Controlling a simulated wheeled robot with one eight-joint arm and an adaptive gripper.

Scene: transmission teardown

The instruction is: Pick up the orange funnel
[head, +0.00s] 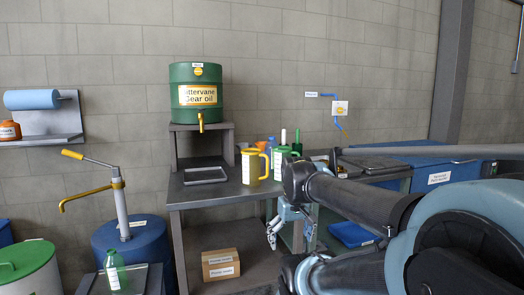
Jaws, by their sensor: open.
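An orange shape (262,146) shows on the bench behind the yellow jug, partly hidden. I cannot tell whether it is the orange funnel, and no other clear funnel shape shows. My gripper (273,234) is small in the head view, below the bench top's front edge and to the right of the cardboard box. It points downward, is open, and nothing shows between its fingers. It is apart from the orange shape, lower in the picture.
A yellow jug (254,167) and a green-and-white jug (281,161) stand on the bench (215,195), near a metal tray (205,175). A green gear oil drum (195,92) stands on a raised stand. A cardboard box (221,265) sits on the lower shelf. My arm covers the right.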

